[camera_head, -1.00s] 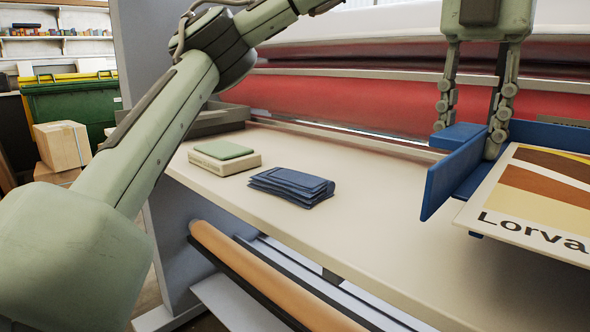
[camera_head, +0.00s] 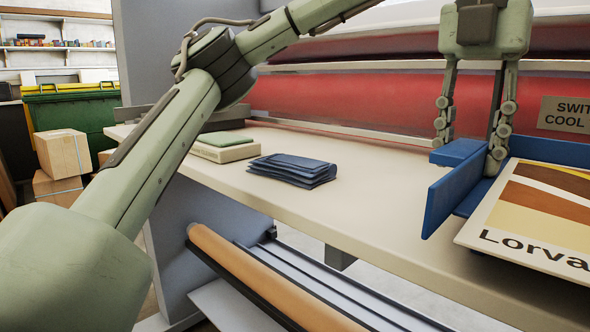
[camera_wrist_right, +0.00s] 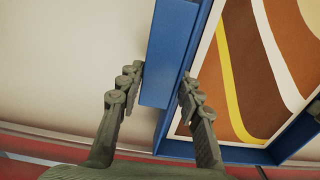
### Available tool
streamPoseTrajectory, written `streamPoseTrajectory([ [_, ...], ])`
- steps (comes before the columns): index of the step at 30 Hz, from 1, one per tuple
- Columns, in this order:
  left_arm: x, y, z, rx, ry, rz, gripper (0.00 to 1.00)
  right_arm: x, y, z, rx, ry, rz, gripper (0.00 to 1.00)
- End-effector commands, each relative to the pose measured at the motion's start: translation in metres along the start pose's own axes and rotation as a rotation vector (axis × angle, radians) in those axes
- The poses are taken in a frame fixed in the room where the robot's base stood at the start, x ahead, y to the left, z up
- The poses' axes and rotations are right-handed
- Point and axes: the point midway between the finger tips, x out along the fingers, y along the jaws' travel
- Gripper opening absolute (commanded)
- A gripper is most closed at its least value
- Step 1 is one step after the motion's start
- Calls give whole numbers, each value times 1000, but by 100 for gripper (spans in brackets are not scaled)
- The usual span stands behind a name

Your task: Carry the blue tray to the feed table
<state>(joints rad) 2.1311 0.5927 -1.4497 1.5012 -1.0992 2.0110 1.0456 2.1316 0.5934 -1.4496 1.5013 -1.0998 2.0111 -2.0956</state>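The blue tray (camera_head: 436,205) is at the right of the head view, in front of the red roller and over the front part of the beige feed table (camera_head: 375,185). It carries a striped board lettered "Lorva" (camera_head: 520,228), and its right part is cut off. My left gripper (camera_head: 470,150) is shut on its left side, one finger outside and one inside. In the right wrist view, my right gripper (camera_wrist_right: 162,82) is shut around a blue block (camera_wrist_right: 168,60) at the other side of the tray. The gap between tray and table is hard to judge.
A folded dark blue cloth (camera_head: 293,170) and a beige block with a green top (camera_head: 225,148) lie on the table's left part. A brown roll (camera_head: 265,275) is below the front edge. The table between cloth and tray is bare.

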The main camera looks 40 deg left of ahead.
Motion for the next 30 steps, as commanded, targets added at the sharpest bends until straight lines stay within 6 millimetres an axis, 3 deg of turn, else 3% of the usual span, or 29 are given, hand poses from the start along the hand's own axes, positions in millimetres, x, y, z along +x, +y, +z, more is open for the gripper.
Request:
streamPoseTrajectory([
  [5,-1,2,0,-3,3,4,54,-1,2,0,3,-2,4,54],
  [17,-11,0,0,0,0,1,54,-1,0,0,0,-2,1,54],
  [30,-98,0,0,-7,-5,4,54,-1,0,0,0,-1,0,54],
])
